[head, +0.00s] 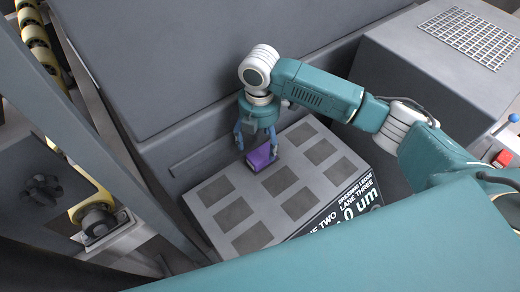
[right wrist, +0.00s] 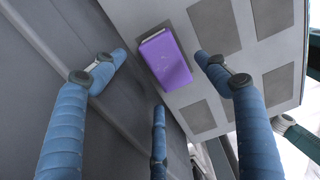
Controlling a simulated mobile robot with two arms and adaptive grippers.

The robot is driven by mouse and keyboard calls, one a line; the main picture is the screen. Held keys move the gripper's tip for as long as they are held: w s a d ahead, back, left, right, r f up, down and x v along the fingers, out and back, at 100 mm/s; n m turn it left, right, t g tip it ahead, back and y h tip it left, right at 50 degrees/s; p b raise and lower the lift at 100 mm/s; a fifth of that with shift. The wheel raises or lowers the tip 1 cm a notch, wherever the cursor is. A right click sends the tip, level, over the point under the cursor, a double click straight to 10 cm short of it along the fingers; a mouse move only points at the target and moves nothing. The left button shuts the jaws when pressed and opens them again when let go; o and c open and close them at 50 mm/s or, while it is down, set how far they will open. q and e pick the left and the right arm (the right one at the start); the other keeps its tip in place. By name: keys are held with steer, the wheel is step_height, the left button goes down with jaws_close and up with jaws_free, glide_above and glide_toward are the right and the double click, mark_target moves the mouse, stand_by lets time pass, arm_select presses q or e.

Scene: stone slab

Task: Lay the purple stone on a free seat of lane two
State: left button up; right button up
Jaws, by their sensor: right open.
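The purple stone (head: 261,157) appears to lie on the grey slab (head: 213,187), at the back seat of the middle column. The label for lane two (head: 326,225) is at this column's front end. My right gripper (head: 258,148) is just above the stone with its fingers spread. In the right wrist view the stone (right wrist: 165,58) shows between the open fingers (right wrist: 160,75), apart from them. It hides most of what is under it. The other dark seats, such as the middle one of that column (head: 280,181), look empty. My left gripper is not seen.
A grey raised wall or block (head: 190,60) stands close behind the slab. Another grey block with a perforated plate (head: 474,37) is at the upper right. A red button (head: 502,158) and blue-knobbed lever (head: 514,118) are at the right edge. A roller track (head: 38,45) runs at the left.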

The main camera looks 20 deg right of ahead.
mark_target(260, 150)
step_height(260, 150, up, 6)
steer(key=shift+r, duration=0.25)
steer(key=shift+r, duration=0.1)
stand_by(0.4)
